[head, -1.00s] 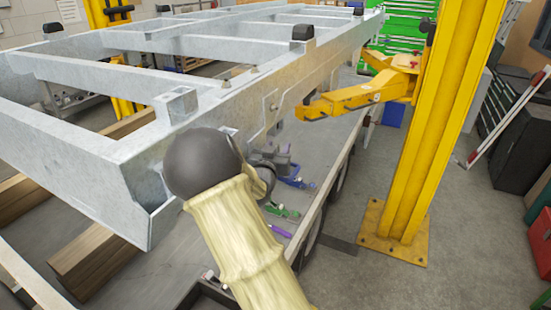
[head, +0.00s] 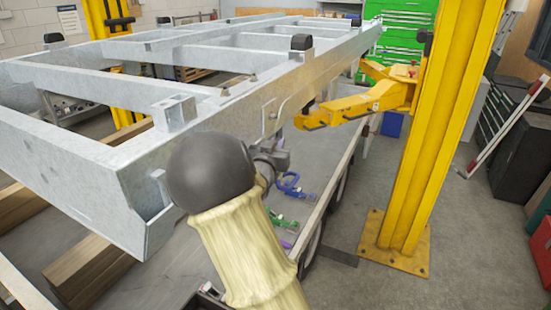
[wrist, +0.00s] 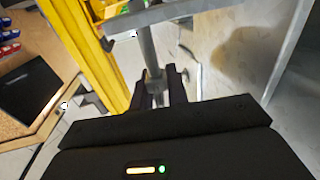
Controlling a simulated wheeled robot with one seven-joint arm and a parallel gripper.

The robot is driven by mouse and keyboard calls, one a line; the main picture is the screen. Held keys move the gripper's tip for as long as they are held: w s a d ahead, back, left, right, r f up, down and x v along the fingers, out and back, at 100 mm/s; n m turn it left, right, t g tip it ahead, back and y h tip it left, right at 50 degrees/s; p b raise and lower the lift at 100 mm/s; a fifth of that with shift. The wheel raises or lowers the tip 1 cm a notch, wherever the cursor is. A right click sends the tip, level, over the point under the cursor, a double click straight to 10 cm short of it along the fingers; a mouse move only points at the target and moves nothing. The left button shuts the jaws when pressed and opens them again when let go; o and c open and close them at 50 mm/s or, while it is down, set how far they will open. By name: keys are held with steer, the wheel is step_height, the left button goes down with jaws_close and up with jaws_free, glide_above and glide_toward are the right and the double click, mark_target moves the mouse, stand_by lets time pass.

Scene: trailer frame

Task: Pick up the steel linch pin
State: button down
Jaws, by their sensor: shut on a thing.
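My gripper (wrist: 157,82) shows in the wrist view with its two dark fingers closed around a small grey metal piece (wrist: 155,86). This looks like the steel linch pin, but its shape is mostly hidden between the fingers. In the head view my gripper (head: 278,160) shows only in part, beyond my dark round joint and pale arm link. It is beside the near side rail of the galvanised trailer frame (head: 215,115). The pin cannot be made out clearly in the head view.
A blue shackle (head: 290,184), a green one (head: 281,220) and a purple piece (head: 287,243) lie on the grey surface below. A yellow lift post (head: 430,130) with a yellow arm (head: 350,107) stands to the right. Open floor (head: 470,245) lies beyond it.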

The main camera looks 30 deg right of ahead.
step_height(320, 180, up, 14)
steer(key=shift+b, duration=0.45)
